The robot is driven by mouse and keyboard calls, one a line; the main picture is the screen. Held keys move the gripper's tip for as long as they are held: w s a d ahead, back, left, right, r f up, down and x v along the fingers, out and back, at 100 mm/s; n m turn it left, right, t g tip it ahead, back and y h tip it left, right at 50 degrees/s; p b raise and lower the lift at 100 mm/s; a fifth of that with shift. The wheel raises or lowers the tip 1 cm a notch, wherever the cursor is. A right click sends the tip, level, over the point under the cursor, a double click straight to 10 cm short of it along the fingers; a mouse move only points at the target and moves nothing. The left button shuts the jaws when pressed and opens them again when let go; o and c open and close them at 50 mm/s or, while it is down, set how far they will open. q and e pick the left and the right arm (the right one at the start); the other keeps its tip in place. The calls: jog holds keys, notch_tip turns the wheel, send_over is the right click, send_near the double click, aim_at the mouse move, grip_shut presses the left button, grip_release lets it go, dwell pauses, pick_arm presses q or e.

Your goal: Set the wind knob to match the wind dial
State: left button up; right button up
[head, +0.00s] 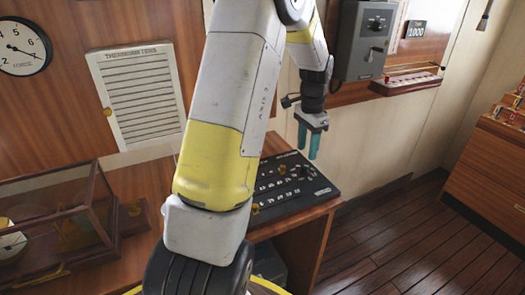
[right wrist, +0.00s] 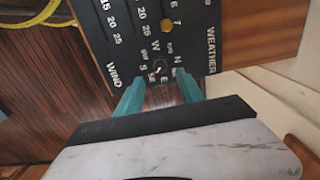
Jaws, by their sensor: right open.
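The weather panel (head: 285,188) is a black slanted board with white lettering on the wooden desk. In the right wrist view, a small dark round knob (right wrist: 160,68) with a white mark sits among compass letters near the words WIND and WEATHER. Its exact heading is too small to tell. My right gripper (head: 314,146) points down with open teal fingers above the panel's far right side. In the right wrist view its fingertips (right wrist: 160,90) are either side of the knob's line, apart from it. My left gripper is not in view.
A yellow knob (right wrist: 167,25) sits on the panel. A glass-sided wooden case (head: 55,225) stands on the desk at left. A grey switch box (head: 363,40) hangs on the wall behind my gripper. Wooden floor (head: 400,245) lies open at right.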

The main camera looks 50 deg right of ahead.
aim_at(305, 166)
notch_tip(305, 166, down, 6)
jog(key=shift+f, duration=0.2)
jog(key=shift+c, duration=0.3)
grip_shut()
